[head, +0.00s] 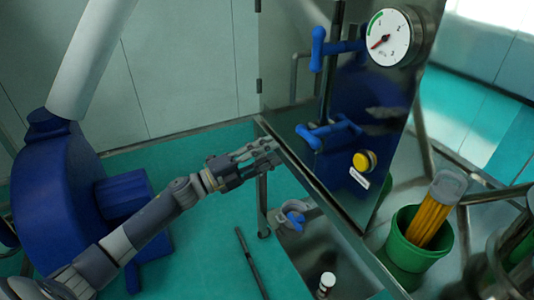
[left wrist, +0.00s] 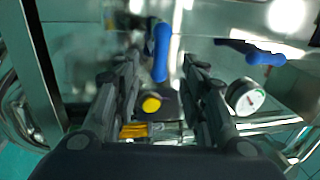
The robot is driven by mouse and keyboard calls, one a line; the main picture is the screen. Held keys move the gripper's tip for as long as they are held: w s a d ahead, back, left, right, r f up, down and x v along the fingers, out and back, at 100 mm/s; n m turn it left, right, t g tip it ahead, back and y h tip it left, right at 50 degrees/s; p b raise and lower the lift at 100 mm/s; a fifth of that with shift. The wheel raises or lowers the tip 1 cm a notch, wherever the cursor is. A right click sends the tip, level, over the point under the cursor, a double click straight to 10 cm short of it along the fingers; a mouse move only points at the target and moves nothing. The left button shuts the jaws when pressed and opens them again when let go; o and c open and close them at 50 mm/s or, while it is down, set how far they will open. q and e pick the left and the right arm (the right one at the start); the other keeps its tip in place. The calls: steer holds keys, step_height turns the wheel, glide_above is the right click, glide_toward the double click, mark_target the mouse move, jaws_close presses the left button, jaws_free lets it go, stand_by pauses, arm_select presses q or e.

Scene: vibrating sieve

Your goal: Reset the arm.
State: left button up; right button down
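My left gripper (head: 272,150) reaches in from the left in the head view, in front of the left edge of a dark, shiny panel (head: 300,170). Its fingers stand apart in the left wrist view (left wrist: 160,62), with nothing held between them. A blue handle (head: 330,134) on the panel lies to the right of the fingertips, apart from them in the head view. A second blue handle (head: 325,48) sits higher up. A yellow button (head: 364,161) sits lower right on the panel and shows between the fingers in the left wrist view (left wrist: 151,104). My right gripper is not in view.
A round gauge (head: 388,37) tops the panel. A green bucket (head: 412,240) with yellow rods (head: 430,220) stands at right. A blue valve handle (head: 295,220) is below the gripper. A large blue machine housing (head: 60,190) stands at left, with teal floor (head: 205,240) between.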

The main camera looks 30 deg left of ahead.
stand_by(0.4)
arm_select(q)
steer(key=s+a+f+n+y+b, duration=0.1)
steer(key=a+f+n+y, duration=0.2)
steer(key=f, duration=0.8)
steer(key=s+a+f+n+g+y, duration=0.15)
steer(key=f+n+y, duration=0.35)
steer(key=f, duration=0.5)
steer(key=s+a+f+n+y+b, duration=0.1)
steer(key=a+f+n+y, duration=0.3)
steer(key=f, duration=0.7)
steer(key=s+d+f+n+g+b, duration=0.1)
steer(key=s+f+n+g, duration=0.15)
steer(key=s+f, duration=0.6)
steer(key=s+d+f+n+g, duration=0.15)
steer(key=s+f+n, duration=0.35)
steer(key=f, duration=0.7)
steer(key=s+d+f+n+g, duration=0.1)
steer(key=s+d+f+g, duration=0.2)
steer(key=s, duration=0.8)
steer(key=s+d+f+n+g+b, duration=0.1)
steer(key=s+d+f+g, duration=0.2)
steer(key=s+f, duration=0.5)
steer(key=s+d+f+n+g+b, duration=0.1)
steer(key=s+d+f+g, duration=0.2)
steer(key=s, duration=1.3)
step_height(320, 180, down, 3)
steer(key=shift+d+f, duration=0.2)
steer(key=shift+d, duration=0.4)
steer(key=shift+n+g, duration=0.25)
